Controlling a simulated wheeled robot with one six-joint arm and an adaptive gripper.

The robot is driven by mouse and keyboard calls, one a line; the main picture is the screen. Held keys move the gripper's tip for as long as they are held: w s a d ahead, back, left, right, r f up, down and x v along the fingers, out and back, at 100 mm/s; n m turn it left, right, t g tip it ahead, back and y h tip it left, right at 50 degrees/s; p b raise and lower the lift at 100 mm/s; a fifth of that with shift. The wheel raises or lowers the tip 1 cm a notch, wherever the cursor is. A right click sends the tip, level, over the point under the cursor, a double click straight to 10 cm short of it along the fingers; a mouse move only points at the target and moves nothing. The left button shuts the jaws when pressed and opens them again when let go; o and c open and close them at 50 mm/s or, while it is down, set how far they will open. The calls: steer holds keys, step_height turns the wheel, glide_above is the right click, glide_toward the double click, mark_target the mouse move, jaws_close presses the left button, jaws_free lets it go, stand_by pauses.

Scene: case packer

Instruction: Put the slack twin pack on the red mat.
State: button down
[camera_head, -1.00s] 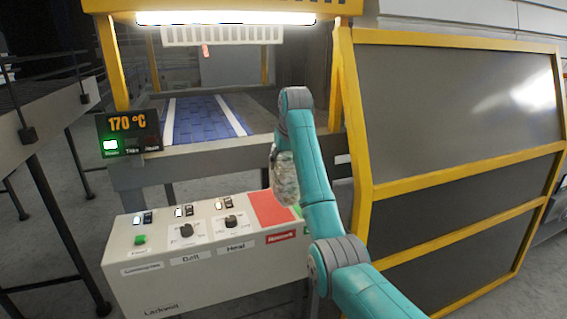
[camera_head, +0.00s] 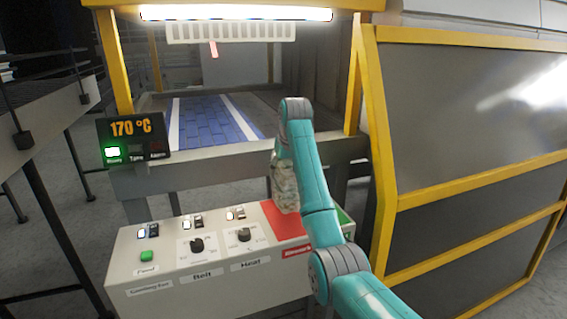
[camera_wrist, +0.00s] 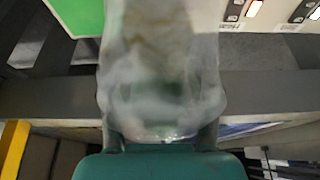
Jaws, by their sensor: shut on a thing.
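The slack twin pack (camera_head: 284,188), a pale, mottled, cloudy film bundle, hangs below the end of my arm in the head view. In the wrist view the pack (camera_wrist: 160,75) fills the middle, blurred and close, between the fingers of my gripper (camera_wrist: 160,132), which is shut on it. The red mat (camera_head: 288,226) lies on top of the control box at its right part. In the head view the pack's lower end overlaps the mat's upper part; I cannot tell whether it touches. My arm covers part of the mat's right side.
The control box (camera_head: 205,285) carries knobs, switches and a green button. A green mat (camera_wrist: 75,15) lies beside the red one. Behind stands the machine with a blue belt (camera_head: 212,122), a temperature display (camera_head: 133,137) and a yellow frame post (camera_head: 382,150) close right of my arm.

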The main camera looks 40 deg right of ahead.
mark_target(287, 168)
steer(key=shift+f, duration=2.7)
steer(key=shift+c, duration=1)
jaws_free()
steer(key=v, duration=0.7)
steer(key=shift+s+r, duration=0.1)
steer(key=shift+r, duration=0.15)
